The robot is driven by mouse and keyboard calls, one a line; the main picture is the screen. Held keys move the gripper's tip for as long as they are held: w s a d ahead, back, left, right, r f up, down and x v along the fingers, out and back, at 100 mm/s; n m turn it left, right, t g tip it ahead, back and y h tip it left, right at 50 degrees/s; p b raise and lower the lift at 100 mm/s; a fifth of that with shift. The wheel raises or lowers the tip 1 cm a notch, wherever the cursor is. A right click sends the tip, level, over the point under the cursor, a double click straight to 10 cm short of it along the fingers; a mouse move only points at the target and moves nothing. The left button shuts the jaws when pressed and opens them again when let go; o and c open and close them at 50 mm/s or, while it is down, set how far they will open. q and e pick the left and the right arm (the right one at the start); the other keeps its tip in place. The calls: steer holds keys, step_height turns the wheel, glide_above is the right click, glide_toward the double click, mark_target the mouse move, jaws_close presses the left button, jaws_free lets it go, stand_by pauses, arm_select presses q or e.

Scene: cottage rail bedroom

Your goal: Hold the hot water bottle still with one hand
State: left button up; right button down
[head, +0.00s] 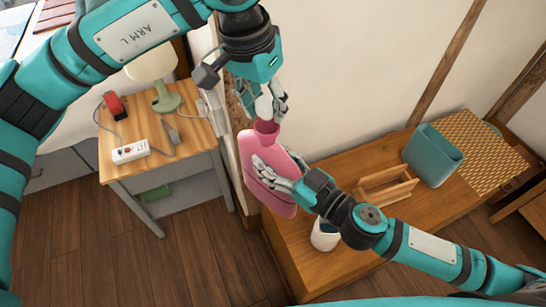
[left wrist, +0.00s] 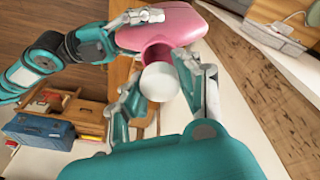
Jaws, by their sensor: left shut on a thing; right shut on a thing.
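The pink hot water bottle (head: 276,199) is held up, slightly tilted, beside the low wooden bench, with its flared neck (head: 266,127) at the top. My right gripper (head: 262,172) is shut on the bottle's body from the side; it also shows in the left wrist view (left wrist: 135,18). My left gripper (head: 266,104) is above the neck, its fingers shut on a round white stopper (left wrist: 160,82). The stopper is at the mouth of the neck (left wrist: 158,52); I cannot tell whether it sits in it or just above. Fingers partly hide the stopper in the head view.
A wooden nightstand (head: 190,133) at left holds a lamp (head: 155,65), a white power strip (head: 130,151) and a red object (head: 115,105). The bench (head: 325,170) holds a white cup (head: 325,235), a wooden caddy (head: 386,186) and a teal bin (head: 433,153). A wall is close behind.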

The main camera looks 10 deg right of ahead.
mark_target(270, 118)
arm_select(q)
steer(key=shift+a, duration=0.1)
stand_by(0.5)
steer(key=shift+f, duration=0.95)
steer(key=shift+s+f, duration=0.1)
steer(key=shift+f, duration=0.55)
steer(key=shift+f, duration=0.25)
steer(key=shift+c, duration=0.5)
steer(key=shift+s, duration=0.1)
steer(key=shift+s+g+h, duration=0.1)
steer(key=shift+g+h, duration=0.3)
steer(key=shift+s+d+r+h, duration=0.1)
steer(key=shift+d+r+h, duration=0.1)
steer(key=shift+h, duration=0.1)
steer(key=shift+s+d, duration=0.35)
steer(key=shift+d, duration=0.05)
stand_by(0.5)
